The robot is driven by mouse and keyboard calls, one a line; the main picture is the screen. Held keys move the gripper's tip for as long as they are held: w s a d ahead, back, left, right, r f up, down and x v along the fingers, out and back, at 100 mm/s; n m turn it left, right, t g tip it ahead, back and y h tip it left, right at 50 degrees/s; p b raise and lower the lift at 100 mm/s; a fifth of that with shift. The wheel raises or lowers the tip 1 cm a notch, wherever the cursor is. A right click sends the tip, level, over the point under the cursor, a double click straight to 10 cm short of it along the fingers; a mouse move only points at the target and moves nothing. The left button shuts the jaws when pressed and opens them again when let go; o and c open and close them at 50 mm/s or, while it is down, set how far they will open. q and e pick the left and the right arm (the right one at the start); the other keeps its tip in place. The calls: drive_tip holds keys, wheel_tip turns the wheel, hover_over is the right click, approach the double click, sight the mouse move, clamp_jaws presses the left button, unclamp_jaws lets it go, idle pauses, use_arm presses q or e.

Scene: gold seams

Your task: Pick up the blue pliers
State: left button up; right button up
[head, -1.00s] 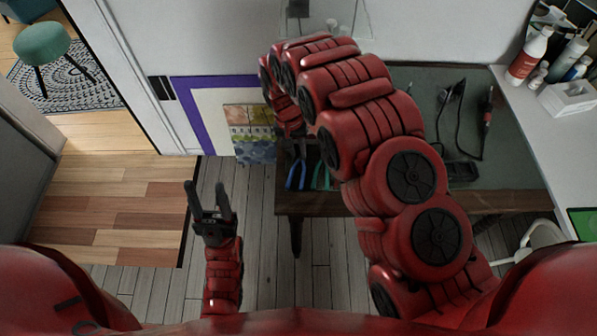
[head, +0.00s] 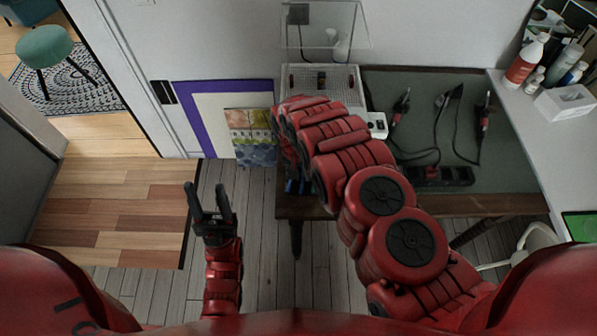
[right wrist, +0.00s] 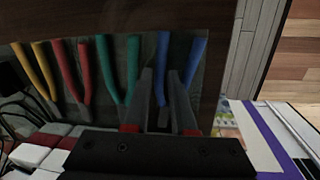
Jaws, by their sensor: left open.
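The blue pliers (right wrist: 195,66) lie on the dark green table mat in the right wrist view, their two handles spread towards the table's front edge. In the head view only a bit of blue (head: 291,187) shows beside my right arm. My right gripper (right wrist: 160,82) is open, its two fingers over the blue pliers. One blue handle shows between the fingers and the other runs by the right finger. I cannot tell whether they touch. My right arm hides this gripper in the head view. My left gripper (head: 209,193) is open and empty above the floor.
Green (right wrist: 132,65), red (right wrist: 84,70) and yellow (right wrist: 42,72) pliers lie in a row left of the blue ones. Soldering tools and a power strip (head: 440,176) are on the table's right. A purple-edged picture (head: 190,100) leans by the wall.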

drive_tip(key=shift+f, duration=0.25)
clamp_jaws()
drive_tip(key=shift+r, duration=0.2)
